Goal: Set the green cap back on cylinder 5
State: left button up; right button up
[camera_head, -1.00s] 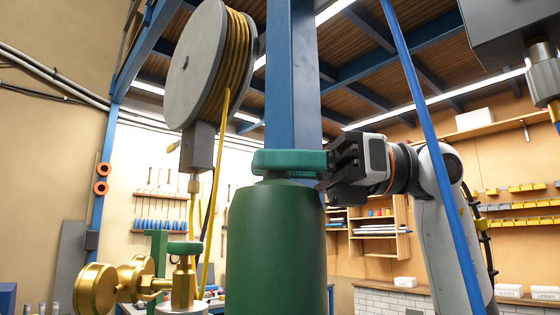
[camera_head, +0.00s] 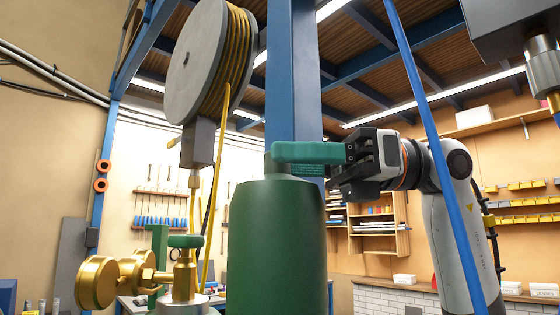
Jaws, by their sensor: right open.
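A large green cylinder (camera_head: 277,245) stands upright in the middle, with a short grey neck (camera_head: 273,167) on top. The green cap (camera_head: 306,152) is level, up at the neck and offset to its right. It partly covers the neck, and I cannot tell whether it touches it. My right gripper (camera_head: 343,170) is open, at the right end of the cap, with its dark fingers at the cap's edge. Whether the cap lies between the fingers is hard to see. No number shows on the cylinder. My left gripper is out of view.
A blue post (camera_head: 293,85) rises behind the cylinder. A slanting blue bar (camera_head: 428,125) crosses before my right arm.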

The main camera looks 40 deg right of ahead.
jog(key=v, duration=1)
jog(key=shift+s+d+b, duration=0.15)
jog(key=shift+d+b, duration=0.15)
jog(key=shift+b, duration=0.15)
